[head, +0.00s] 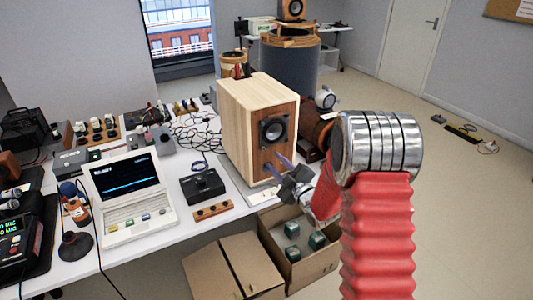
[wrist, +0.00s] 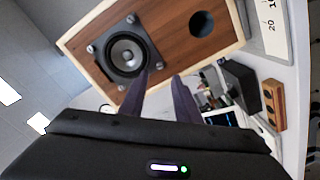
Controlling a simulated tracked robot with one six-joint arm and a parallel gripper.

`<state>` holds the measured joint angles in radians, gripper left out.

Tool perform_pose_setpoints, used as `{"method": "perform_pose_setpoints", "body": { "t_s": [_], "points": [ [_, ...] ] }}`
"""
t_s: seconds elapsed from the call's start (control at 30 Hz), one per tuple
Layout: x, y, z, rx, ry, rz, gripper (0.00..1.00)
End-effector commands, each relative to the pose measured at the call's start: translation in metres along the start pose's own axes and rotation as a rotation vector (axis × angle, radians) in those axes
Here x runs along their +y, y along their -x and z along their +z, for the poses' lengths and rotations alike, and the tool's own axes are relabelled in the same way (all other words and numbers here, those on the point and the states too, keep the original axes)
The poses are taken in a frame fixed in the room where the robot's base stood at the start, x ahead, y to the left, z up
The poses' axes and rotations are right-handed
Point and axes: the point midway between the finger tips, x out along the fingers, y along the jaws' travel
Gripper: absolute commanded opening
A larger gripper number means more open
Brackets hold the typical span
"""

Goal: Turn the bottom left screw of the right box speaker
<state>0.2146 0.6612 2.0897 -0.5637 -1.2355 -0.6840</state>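The box speaker (head: 236,118) stands upright on the white table, with light wood sides and a darker brown front. Its round driver (head: 275,130) sits in a dark square frame above a round port (head: 267,168). In the wrist view the speaker (wrist: 185,60) looks turned on its side, with the driver (wrist: 127,53) left of the port (wrist: 201,24). Small screws show at the frame corners; the bottom left screw (wrist: 160,65) is near a fingertip. My gripper (wrist: 161,77) is open and empty before the front, also in the head view (head: 272,161). Contact cannot be told.
An open cardboard box (head: 300,268) with green items stands below my arm. A laptop (head: 130,200), a black box device (head: 203,186) and a wooden strip (head: 212,210) lie left of the speaker. Another speaker (head: 292,9) stands far back. Floor at right is mostly clear.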

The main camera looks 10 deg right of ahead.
Motion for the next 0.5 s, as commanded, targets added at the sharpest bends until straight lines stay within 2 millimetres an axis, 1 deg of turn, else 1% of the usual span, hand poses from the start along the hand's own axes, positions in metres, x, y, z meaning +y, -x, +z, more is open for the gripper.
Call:
{"method": "perform_pose_setpoints", "body": {
  "t_s": [0.03, 0.3, 0.5],
  "points": [
    [0.0, -0.009, -0.001, 0.003, 0.001, 0.0, 0.3],
    [-0.001, -0.049, -0.001, 0.002, 0.0, 0.0, 0.3],
    [0.0, -0.068, 0.0, 0.001, 0.0, 0.0, 0.3]
  ]
}}
